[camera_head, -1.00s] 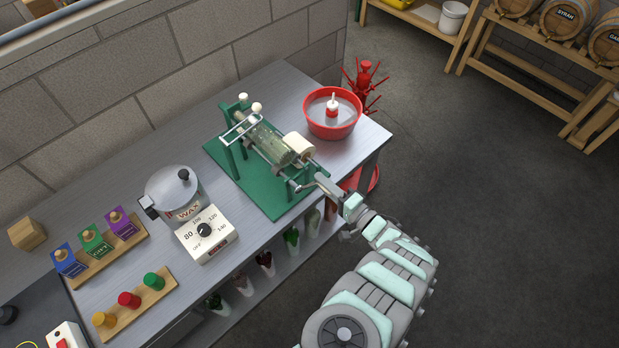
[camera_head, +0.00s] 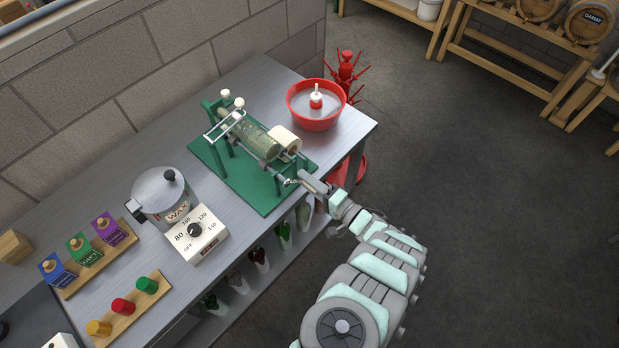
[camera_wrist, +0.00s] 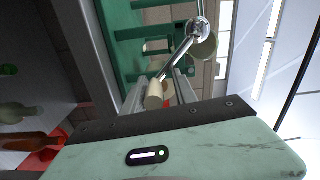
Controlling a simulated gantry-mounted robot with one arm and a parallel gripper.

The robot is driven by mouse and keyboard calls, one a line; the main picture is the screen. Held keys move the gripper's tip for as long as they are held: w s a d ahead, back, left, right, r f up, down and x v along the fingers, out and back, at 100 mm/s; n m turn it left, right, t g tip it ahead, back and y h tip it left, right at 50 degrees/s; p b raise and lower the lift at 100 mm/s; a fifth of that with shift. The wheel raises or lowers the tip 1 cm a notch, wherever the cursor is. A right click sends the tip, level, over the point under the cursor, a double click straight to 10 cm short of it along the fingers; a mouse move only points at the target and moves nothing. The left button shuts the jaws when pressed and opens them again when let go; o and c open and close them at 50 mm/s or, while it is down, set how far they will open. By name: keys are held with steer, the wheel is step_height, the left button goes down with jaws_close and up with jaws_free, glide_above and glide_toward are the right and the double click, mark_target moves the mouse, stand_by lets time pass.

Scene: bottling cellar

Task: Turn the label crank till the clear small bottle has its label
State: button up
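The green labelling machine (camera_head: 238,180) stands on the bench. The clear small bottle (camera_head: 247,137) lies across it, looking greenish; I make out no clear label on it. A cream label roll (camera_head: 286,141) sits beside its near end. The metal crank (camera_head: 290,182) is on the machine's near right side. My gripper (camera_head: 305,181) is at the crank, pointing at the machine. In the wrist view the crank arm runs from a shiny hub (camera_wrist: 200,30) to a pale handle (camera_wrist: 154,95) between my fingers. Whether both fingers press on the handle is not clear.
A red basin (camera_head: 314,122) stands at the bench's right end. A wax pot (camera_head: 160,195) with a dial and racks of coloured corks and boxes are to the left. Bottles lie on the shelf below. The floor at right is free.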

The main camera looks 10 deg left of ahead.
steer(key=shift+o, duration=0.2)
steer(key=shift+w+d+r, duration=0.1)
steer(key=shift+w+d, duration=0.05)
steer(key=shift+w, duration=0.05)
steer(key=shift+d, duration=0.15)
steer(key=shift+s+d, duration=0.15)
steer(key=shift+d, duration=0.15)
steer(key=v, duration=1)
steer(key=shift+a, duration=0.15)
